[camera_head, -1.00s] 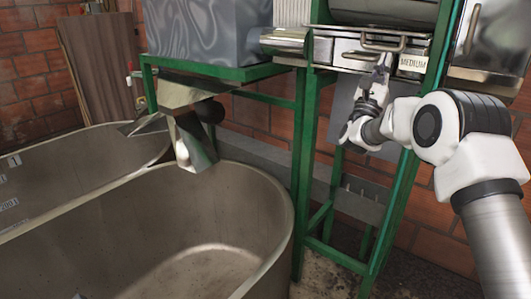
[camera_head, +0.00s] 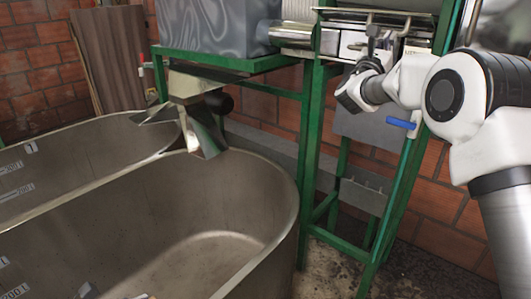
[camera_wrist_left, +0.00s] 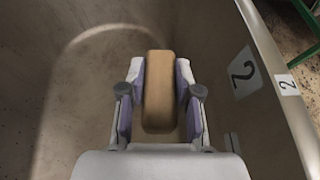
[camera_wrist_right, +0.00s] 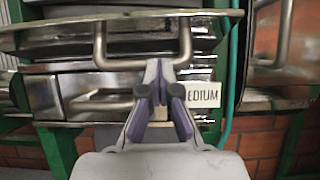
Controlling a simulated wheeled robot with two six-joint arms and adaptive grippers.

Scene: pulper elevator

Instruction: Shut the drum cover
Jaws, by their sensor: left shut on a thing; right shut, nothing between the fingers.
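The drum cover (camera_head: 410,19) is a metal plate at the top of the green-framed machine. It looks nearly edge-on, jutting toward me; it also shows in the right wrist view (camera_wrist_right: 60,38) with a bar handle (camera_wrist_right: 101,50). My right gripper (camera_head: 373,32) is shut and empty. In the right wrist view its fingertips (camera_wrist_right: 163,70) overlap the handle's lower bar; I cannot tell whether they touch. My left gripper (camera_wrist_left: 160,95) is shut on a brown block-like piece (camera_wrist_left: 158,90) above a tank; the piece's far end is unclear.
A second bar handle (camera_wrist_right: 95,105) and a "MEDIUM" label (camera_wrist_right: 203,95) sit below the cover. A blue-handled valve (camera_head: 400,122) is near a green post (camera_head: 408,190). Two large tanks (camera_head: 285,215) fill the left and front. A metal chute (camera_head: 205,135) hangs over them.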

